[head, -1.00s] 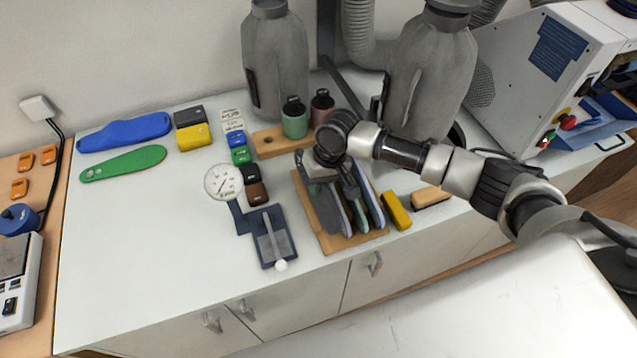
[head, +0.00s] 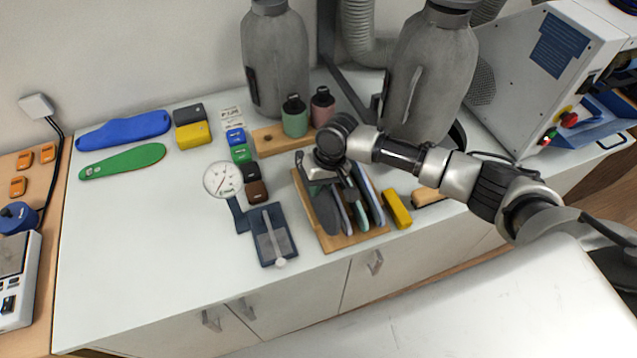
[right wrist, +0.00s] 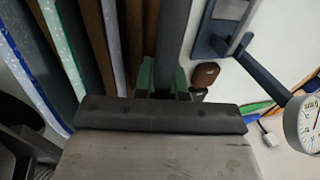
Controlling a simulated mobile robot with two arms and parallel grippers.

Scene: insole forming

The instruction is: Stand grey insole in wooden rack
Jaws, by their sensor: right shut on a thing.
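The wooden rack (head: 352,242) stands near the front edge of the white counter. Several insoles stand side by side in it. My right gripper (head: 326,182) is over the rack's left part, shut on the grey insole (head: 326,212), which is upright at the left of the standing row. In the right wrist view the grey insole (right wrist: 172,42) runs up between the green finger pads (right wrist: 162,82), beside brown wooden dividers (right wrist: 117,45). The insole's lower edge is hidden, so I cannot tell whether it touches the rack's base. My left gripper is not in view.
A dark blue gauge stand (head: 272,238) with a round dial (head: 222,180) is left of the rack. A yellow block (head: 397,209) lies close on its right. Grey bottle-like forms (head: 275,65) stand behind. Blue (head: 125,130) and green (head: 122,161) insoles lie at the left.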

